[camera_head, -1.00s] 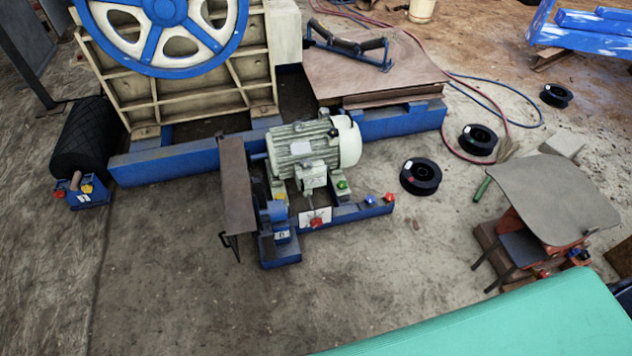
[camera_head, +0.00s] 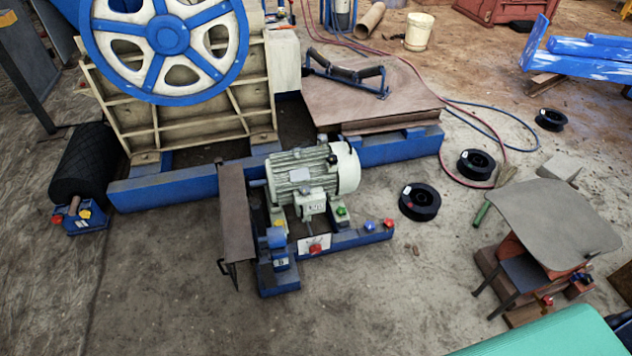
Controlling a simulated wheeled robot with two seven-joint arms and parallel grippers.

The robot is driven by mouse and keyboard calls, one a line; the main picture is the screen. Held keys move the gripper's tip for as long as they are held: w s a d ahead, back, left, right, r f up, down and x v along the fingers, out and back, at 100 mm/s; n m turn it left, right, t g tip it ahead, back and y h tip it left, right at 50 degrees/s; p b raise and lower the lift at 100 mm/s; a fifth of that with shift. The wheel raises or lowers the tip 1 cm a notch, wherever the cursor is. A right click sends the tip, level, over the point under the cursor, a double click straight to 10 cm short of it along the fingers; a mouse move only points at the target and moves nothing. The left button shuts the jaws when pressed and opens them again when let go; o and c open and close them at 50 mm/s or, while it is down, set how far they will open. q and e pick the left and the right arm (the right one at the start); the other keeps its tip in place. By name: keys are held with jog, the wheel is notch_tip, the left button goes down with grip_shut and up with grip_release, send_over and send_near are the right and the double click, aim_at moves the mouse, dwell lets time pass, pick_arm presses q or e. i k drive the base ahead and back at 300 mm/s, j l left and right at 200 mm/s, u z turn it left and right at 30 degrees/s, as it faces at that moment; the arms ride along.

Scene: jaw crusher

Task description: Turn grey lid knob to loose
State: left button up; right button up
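No part that I can surely name as the grey lid knob shows. A grey, bent plate (camera_head: 556,222) like a lid lies at the right on an orange-red stand, with a red knob (camera_head: 547,300) and a blue knob (camera_head: 583,278) below its near edge. A pale grey-green motor (camera_head: 312,172) sits on a blue base in the middle. A green knob (camera_head: 341,211) and red knobs (camera_head: 315,249) (camera_head: 389,223) are on or beside that base. The knobs are too small for me to read their settings. Neither of my grippers is in view.
A large blue flywheel (camera_head: 168,38) and cream crusher frame stand at the back left. Black spools (camera_head: 419,202) (camera_head: 476,164) and red and blue hoses lie at the right. A teal surface (camera_head: 545,338), unidentified, fills the bottom right corner. The front left floor is clear.

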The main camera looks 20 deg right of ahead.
aim_at(305, 191)
jog(key=i+l+z, duration=0.1)
jog(key=i+l, duration=1)
jog(key=l, duration=0.15)
